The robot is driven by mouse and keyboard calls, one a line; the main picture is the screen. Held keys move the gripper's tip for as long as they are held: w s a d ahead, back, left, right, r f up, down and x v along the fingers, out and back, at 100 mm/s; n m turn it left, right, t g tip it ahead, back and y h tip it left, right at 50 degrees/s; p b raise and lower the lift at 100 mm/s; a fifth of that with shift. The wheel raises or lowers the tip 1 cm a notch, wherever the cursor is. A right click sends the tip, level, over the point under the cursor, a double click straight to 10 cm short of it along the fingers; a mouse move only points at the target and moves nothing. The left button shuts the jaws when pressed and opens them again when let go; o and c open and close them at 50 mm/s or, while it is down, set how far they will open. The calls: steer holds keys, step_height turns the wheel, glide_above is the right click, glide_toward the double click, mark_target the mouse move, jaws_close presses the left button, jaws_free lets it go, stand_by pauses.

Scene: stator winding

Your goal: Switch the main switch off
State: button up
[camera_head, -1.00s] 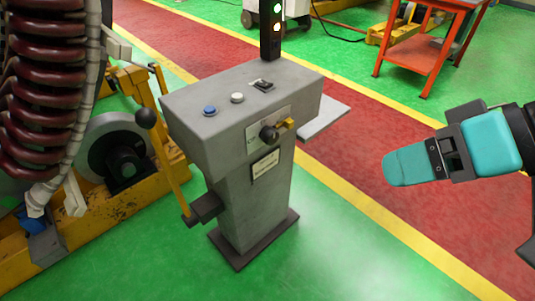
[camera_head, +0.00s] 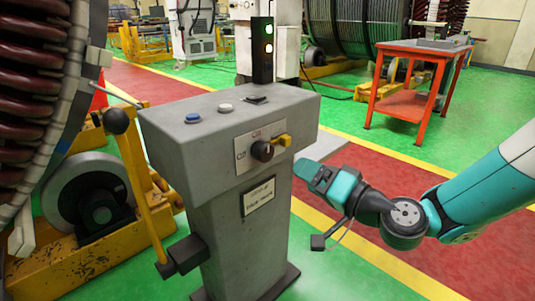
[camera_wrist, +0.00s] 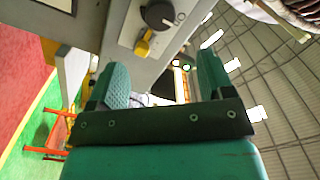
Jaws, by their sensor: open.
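The main switch (camera_head: 262,151) is a dark round knob with a yellow handle (camera_head: 280,142) on a light plate on the front of a grey control pedestal (camera_head: 235,215). The handle points right and slightly up in the head view. In the wrist view the knob (camera_wrist: 158,14) is at the top, and its yellow handle (camera_wrist: 143,44) points down and left. My gripper (camera_head: 306,170) is just right of the pedestal, below and right of the switch, apart from it. It also shows in the wrist view (camera_wrist: 163,78), its two green fingers spread and nothing between them.
A blue button (camera_head: 193,118), a white button (camera_head: 225,107) and a signal light tower (camera_head: 262,50) are on the pedestal top. A lever with a black ball (camera_head: 116,121) stands at its left. An orange table (camera_head: 415,75) is at the back right.

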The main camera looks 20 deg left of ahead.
mark_target(268, 155)
steer(key=p+x, duration=0.1)
steer(key=x, duration=1.1)
steer(key=shift+a, duration=0.25)
steer(key=c, duration=0.9)
